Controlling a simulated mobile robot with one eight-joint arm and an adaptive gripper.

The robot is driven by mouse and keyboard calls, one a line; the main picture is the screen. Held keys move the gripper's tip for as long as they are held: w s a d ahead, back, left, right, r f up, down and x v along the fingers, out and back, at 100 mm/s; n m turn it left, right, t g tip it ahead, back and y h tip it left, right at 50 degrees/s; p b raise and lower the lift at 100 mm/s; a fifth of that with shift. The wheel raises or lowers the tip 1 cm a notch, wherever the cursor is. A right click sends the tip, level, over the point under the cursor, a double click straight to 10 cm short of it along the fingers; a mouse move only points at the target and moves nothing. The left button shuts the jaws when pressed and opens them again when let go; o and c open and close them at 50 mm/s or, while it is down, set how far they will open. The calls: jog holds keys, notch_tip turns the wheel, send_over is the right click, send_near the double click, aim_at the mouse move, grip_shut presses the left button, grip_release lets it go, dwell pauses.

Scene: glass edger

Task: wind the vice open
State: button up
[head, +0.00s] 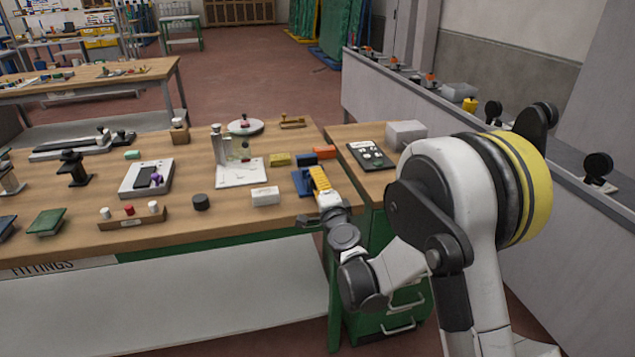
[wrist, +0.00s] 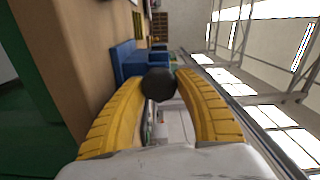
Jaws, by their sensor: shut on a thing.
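The blue vice (head: 302,184) sits at the right front edge of the wooden bench, partly hidden behind my gripper (head: 319,179). In the wrist view the vice's blue body (wrist: 128,62) lies just beyond my fingers. A dark round knob (wrist: 158,84), which looks like the end of the vice's handle, sits between the two yellow fingertips of my gripper (wrist: 161,82). My gripper is shut on this knob. The rest of the handle and the vice's jaw gap are hidden.
A green drawer cabinet (head: 400,312) is below, and a grey box (head: 406,134) stands at right.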

jog(key=shift+n, duration=0.6)
jog(key=o, duration=1.2)
jog(key=v, duration=0.7)
jog(key=shift+s, duration=0.3)
jog(key=shift+d+r, duration=0.1)
